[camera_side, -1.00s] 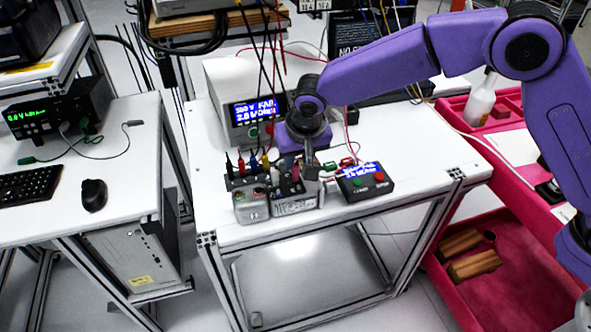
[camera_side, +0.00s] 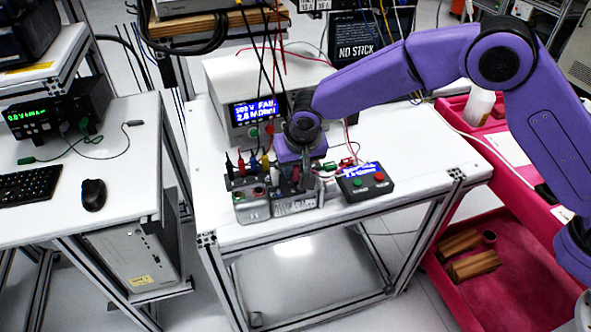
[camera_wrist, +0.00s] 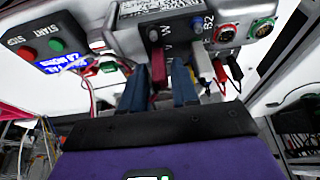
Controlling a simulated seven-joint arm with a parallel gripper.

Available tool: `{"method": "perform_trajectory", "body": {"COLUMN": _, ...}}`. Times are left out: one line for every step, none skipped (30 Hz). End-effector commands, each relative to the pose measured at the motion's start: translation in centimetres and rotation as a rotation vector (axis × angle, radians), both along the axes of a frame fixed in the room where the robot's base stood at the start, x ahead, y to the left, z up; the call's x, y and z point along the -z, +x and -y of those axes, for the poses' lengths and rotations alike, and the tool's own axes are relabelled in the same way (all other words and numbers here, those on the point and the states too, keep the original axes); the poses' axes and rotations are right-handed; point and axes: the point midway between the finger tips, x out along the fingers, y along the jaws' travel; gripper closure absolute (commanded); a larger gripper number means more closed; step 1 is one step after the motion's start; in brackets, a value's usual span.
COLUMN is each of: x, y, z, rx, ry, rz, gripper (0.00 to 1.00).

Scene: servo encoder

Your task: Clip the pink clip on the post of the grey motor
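The grey motor (camera_side: 295,205) stands near the front edge of the white bench, and its labelled face with a dark terminal block shows at the top of the wrist view (camera_wrist: 128,38). My gripper (camera_wrist: 161,72) points at this terminal block. A dark pink clip (camera_wrist: 158,74) is between its two blue fingers, close to the left one. The fingers look apart, with a narrow gap beside the clip on the right. I cannot tell whether the clip's jaws are around a post. In the side view, the clip and fingertips are mostly hidden among parts behind the motor.
A black box with a lit display and buttons (camera_side: 365,181) stands just right of the motor. Red and black leads (camera_wrist: 225,72) hang close to the right finger. A large meter (camera_side: 229,88) stands behind.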

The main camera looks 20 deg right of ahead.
Motion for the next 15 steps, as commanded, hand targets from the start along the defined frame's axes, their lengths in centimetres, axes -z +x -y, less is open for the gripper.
{"method": "perform_trajectory", "body": {"x": 0.0, "y": 0.0, "z": 0.01, "rx": 0.0, "ry": 0.0, "rz": 0.0, "gripper": 0.86}}
{"method": "perform_trajectory", "body": {"x": 0.0, "y": 0.0, "z": 0.01, "rx": 0.0, "ry": 0.0, "rz": 0.0, "gripper": 0.96}}
{"method": "perform_trajectory", "body": {"x": 0.0, "y": 0.0, "z": 0.01, "rx": 0.0, "ry": 0.0, "rz": 0.0, "gripper": 1.0}}
{"method": "perform_trajectory", "body": {"x": 0.0, "y": 0.0, "z": 0.01, "rx": 0.0, "ry": 0.0, "rz": 0.0, "gripper": 1.0}}
{"method": "perform_trajectory", "body": {"x": 0.0, "y": 0.0, "z": 0.02, "rx": 0.0, "ry": 0.0, "rz": 0.0, "gripper": 1.0}}
{"method": "perform_trajectory", "body": {"x": 0.0, "y": 0.0, "z": 0.01, "rx": 0.0, "ry": 0.0, "rz": 0.0, "gripper": 1.0}}
{"method": "perform_trajectory", "body": {"x": 0.01, "y": -0.01, "z": 0.02, "rx": 0.0, "ry": 0.0, "rz": 0.0, "gripper": 1.0}}
{"method": "perform_trajectory", "body": {"x": 0.01, "y": -0.01, "z": 0.02, "rx": 0.0, "ry": 0.0, "rz": 0.0, "gripper": 1.0}}
{"method": "perform_trajectory", "body": {"x": 0.01, "y": -0.01, "z": 0.02, "rx": 0.0, "ry": 0.0, "rz": 0.0, "gripper": 1.0}}
{"method": "perform_trajectory", "body": {"x": 0.01, "y": -0.01, "z": 0.02, "rx": 0.0, "ry": 0.0, "rz": -0.001, "gripper": 1.0}}
{"method": "perform_trajectory", "body": {"x": 0.01, "y": -0.01, "z": 0.02, "rx": 0.0, "ry": -0.001, "rz": -0.001, "gripper": 1.0}}
{"method": "perform_trajectory", "body": {"x": 0.02, "y": -0.02, "z": 0.02, "rx": 0.0, "ry": -0.001, "rz": -0.001, "gripper": 1.0}}
{"method": "perform_trajectory", "body": {"x": 0.02, "y": -0.02, "z": 0.02, "rx": 0.0, "ry": -0.001, "rz": -0.001, "gripper": 1.0}}
{"method": "perform_trajectory", "body": {"x": 0.03, "y": -0.01, "z": 0.03, "rx": 0.0, "ry": -0.001, "rz": -0.001, "gripper": 1.0}}
{"method": "perform_trajectory", "body": {"x": 0.01, "y": -0.01, "z": 0.03, "rx": 0.0, "ry": -0.001, "rz": -0.001, "gripper": 1.0}}
